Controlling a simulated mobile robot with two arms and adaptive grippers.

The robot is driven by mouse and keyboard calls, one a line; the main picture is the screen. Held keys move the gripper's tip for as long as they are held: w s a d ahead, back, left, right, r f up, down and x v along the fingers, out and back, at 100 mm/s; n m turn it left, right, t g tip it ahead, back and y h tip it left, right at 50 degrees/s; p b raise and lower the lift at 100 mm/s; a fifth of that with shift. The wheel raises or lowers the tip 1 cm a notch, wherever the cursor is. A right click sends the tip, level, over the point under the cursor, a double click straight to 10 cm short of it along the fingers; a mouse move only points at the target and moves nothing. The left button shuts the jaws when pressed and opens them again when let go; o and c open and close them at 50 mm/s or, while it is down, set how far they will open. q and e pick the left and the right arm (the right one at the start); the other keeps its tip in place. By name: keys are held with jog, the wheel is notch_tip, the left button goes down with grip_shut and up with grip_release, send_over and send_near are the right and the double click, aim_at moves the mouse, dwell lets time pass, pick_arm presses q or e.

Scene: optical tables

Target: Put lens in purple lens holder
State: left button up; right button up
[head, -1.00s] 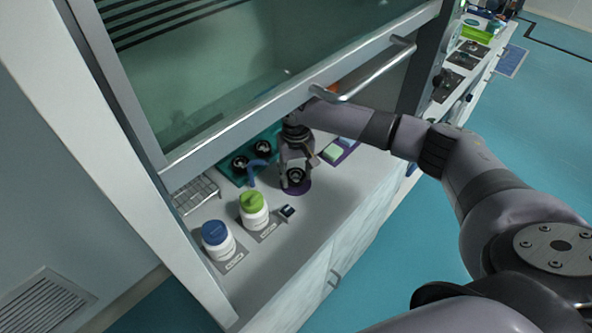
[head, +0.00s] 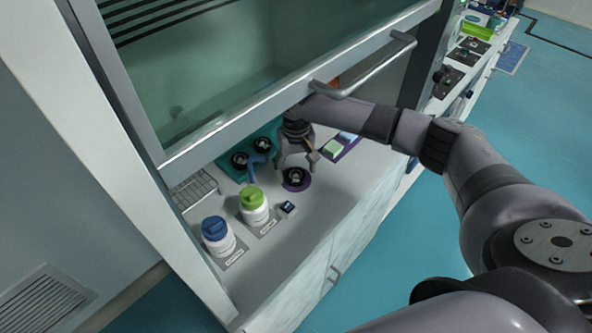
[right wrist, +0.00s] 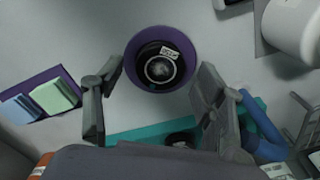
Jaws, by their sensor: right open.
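The lens (head: 296,176), in a round black mount, lies inside the outline of the round purple lens holder (head: 307,184) on the bench. In the right wrist view the lens (right wrist: 160,68) sits within the purple ring of the holder (right wrist: 190,48), a little off its middle, with a small white label beside the glass. Whether it is fully seated cannot be told. My right gripper (head: 297,164) is open and empty just above the lens. Its two fingers (right wrist: 158,82) are apart from the lens in the wrist view. My left gripper is not in view.
A teal tray (head: 232,167) with black round mounts and a blue curved object (head: 257,165) stand left of the gripper. Green-lidded (head: 253,206) and blue-lidded (head: 217,236) bottles stand in front. A purple mat (head: 351,144) lies right. The raised hood sash (head: 270,110) hangs above.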

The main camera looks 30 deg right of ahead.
aim_at(296, 175)
notch_tip(296, 175, up, 8)
jog(key=b, duration=0.1)
jog(key=shift+f, duration=0.15)
dwell(0.7)
